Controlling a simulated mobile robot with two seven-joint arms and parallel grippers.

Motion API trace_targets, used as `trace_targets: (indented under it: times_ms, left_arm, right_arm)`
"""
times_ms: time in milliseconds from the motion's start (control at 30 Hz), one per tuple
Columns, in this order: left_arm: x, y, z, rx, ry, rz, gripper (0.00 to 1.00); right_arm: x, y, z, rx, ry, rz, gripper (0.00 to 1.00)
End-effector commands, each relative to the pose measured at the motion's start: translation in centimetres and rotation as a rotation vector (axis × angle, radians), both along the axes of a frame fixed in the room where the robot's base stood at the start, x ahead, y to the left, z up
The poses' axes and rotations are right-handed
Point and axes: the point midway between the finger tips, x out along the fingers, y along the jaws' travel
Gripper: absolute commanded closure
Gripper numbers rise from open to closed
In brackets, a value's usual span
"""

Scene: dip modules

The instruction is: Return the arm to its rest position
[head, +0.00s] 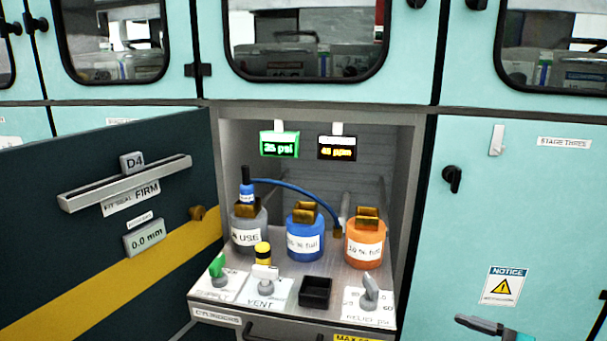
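My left gripper and arm are not in the head view. A dark, narrow part with a pale tip (480,325) shows at the bottom right edge, in front of the teal cabinet front. Nothing can be seen held there.
An open dark door (90,235) with a yellow stripe fills the left. The open bay holds a grey cylinder (249,229), a blue cylinder (305,240) and an orange cylinder (365,250). A blue hose (300,190), valve knobs and a black tray (315,292) are there.

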Motion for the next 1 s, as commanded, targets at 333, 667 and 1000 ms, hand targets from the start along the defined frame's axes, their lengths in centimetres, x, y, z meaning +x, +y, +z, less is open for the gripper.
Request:
trace_targets:
  times_ms: [333, 667, 1000]
  left_arm:
    - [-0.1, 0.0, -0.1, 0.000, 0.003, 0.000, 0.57]
    - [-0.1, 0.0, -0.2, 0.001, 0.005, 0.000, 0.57]
    - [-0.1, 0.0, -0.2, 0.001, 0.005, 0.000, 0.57]
  right_arm:
    - [-5.7, 0.8, -5.6, -0.272, 0.125, -0.382, 0.15]
    - [-13.9, 0.8, -8.7, -0.563, 0.363, -0.475, 0.15]
    - [-15.9, 6.0, -10.2, -0.364, 0.497, -0.567, 0.15]
